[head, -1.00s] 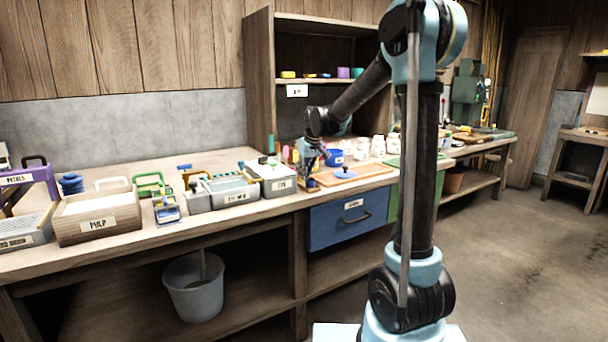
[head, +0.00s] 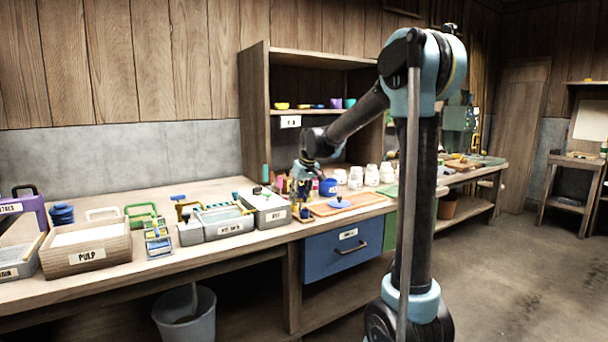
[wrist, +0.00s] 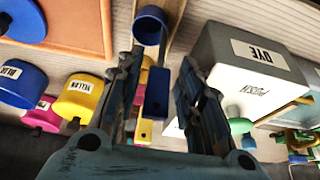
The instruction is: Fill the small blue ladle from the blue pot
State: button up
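The small blue ladle shows in the wrist view as a round blue cup (wrist: 149,27) with a straight blue handle (wrist: 155,95) running down between my fingers. My gripper (wrist: 160,85) is open, with a finger on each side of the handle and visible gaps. The blue pot (wrist: 18,84), labelled BLUE, lies left of my gripper in the wrist view. In the head view the blue pot (head: 328,187) stands on the bench just right of my gripper (head: 302,208). The ladle is hard to make out in the head view.
A yellow pot (wrist: 83,98) and a magenta pot (wrist: 42,115) stand beside the blue pot. A grey DYE box (wrist: 250,75) is close on the other side. A blue lid (head: 340,203) lies on an orange board. White jars (head: 372,175) stand behind.

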jog(key=v, duration=1.3)
jog(key=shift+s+r, duration=0.2)
jog(key=shift+r, duration=0.15)
